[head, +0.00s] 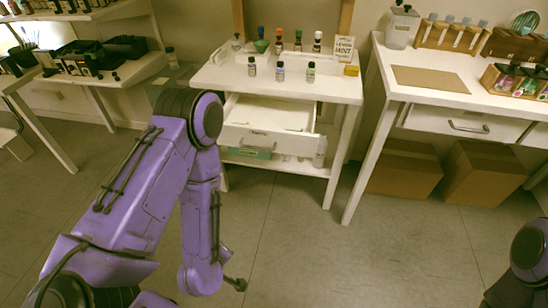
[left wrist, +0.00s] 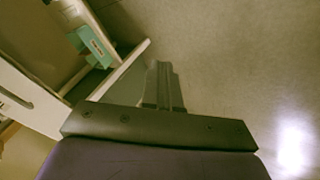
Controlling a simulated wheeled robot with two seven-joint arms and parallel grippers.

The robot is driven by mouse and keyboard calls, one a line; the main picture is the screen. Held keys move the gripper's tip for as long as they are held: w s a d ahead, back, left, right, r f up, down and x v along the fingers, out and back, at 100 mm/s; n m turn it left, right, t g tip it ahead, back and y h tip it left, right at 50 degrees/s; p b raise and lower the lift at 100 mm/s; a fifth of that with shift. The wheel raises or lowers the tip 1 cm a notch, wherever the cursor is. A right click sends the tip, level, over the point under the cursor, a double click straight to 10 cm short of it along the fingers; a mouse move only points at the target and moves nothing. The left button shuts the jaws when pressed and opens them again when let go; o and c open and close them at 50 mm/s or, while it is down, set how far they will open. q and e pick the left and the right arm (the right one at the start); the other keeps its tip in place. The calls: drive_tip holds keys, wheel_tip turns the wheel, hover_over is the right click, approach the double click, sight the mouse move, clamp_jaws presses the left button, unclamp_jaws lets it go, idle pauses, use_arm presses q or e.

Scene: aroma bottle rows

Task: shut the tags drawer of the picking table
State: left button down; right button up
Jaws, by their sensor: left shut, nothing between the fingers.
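The picking table (head: 225,83) is a small white table in the middle of the head view. Its drawer (head: 240,141) is pulled out, and its pale, mostly bare inside shows below the tabletop. A white drawer front with a handle (left wrist: 28,100) shows at the left of the left wrist view. My left gripper (left wrist: 163,85) is shut and empty, to the right of that front and apart from it. In the head view my left gripper (head: 237,284) shows small and dark at the end of the purple arm, in front of the table. My right gripper is out of view.
Small bottles (head: 281,70) and a lemon mint sign (head: 344,48) stand on the tabletop. A lower shelf holds a green box (left wrist: 92,45). A right table (head: 420,76) has a closed drawer above cardboard boxes (head: 403,170). The floor in front is clear.

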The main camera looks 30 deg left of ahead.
use_arm(q)
drive_tip(key=w+r+n+t+b, duration=0.2)
drive_tip(key=w+r+n+t, duration=0.3)
drive_tip(key=w+n, duration=0.6)
drive_tip(key=n+t+y+b, duration=0.1)
drive_tip(key=n+t+b, duration=0.25)
drive_tip(key=n, duration=0.95)
approach(260, 149)
drive_tip(key=x, duration=0.6)
drive_tip(key=shift+w+a+f, duration=0.1)
drive_tip(key=shift+w+f, duration=0.05)
drive_tip(key=shift+w, duration=0.25)
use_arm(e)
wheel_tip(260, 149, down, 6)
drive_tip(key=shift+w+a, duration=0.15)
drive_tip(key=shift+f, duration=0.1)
